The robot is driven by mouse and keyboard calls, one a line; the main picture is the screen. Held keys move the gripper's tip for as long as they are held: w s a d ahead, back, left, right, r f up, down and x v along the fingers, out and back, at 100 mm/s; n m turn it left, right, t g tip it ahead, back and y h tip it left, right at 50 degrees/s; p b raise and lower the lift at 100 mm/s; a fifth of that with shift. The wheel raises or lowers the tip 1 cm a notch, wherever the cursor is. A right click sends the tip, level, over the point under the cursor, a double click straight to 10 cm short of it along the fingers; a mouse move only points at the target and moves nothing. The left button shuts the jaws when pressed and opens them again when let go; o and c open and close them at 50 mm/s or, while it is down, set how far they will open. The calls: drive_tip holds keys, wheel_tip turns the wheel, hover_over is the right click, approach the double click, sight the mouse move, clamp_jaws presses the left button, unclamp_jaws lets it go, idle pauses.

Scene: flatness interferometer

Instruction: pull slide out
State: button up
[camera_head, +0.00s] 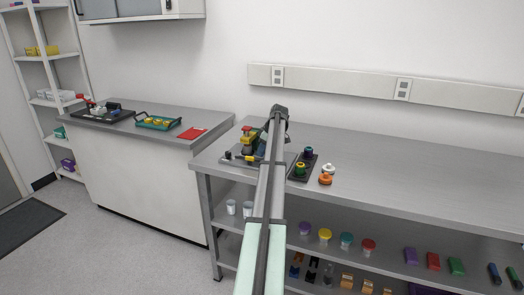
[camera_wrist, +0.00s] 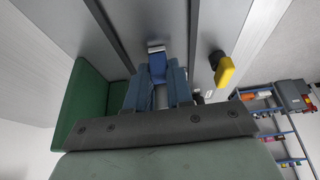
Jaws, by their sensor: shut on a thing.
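In the wrist view my gripper (camera_wrist: 156,92) has its two blue-grey fingers close together around a small blue piece (camera_wrist: 157,66) with a pale end. This piece may be the slide's handle; its far part is hidden. A yellow part with a dark knob (camera_wrist: 222,72) stands apart to the right of the fingers. In the head view the yellow, red and black instrument (camera_head: 248,141) stands on a grey base (camera_head: 232,160) at the bench's left end. My arm crosses in front of its right side and hides the gripper's hold.
A black tray (camera_head: 299,173) with coloured knobs stands right of my arm, beside white and orange pieces (camera_head: 326,175). A green block (camera_wrist: 88,95) is close left of the fingers in the wrist view. The bench (camera_head: 420,185) is clear farther right.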

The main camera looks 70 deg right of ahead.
clamp_jaws()
drive_tip(key=shift+s, duration=0.1)
drive_tip(key=s, duration=1.1)
drive_tip(key=shift+s, duration=0.15)
drive_tip(key=shift+o, duration=1.4)
unclamp_jaws()
drive_tip(key=shift+s, duration=0.15)
drive_tip(key=o, duration=0.4)
drive_tip(key=shift+c, duration=0.2)
drive_tip(key=shift+r, duration=0.1)
drive_tip(key=v, duration=1.3)
drive_tip(key=shift+r, duration=0.25)
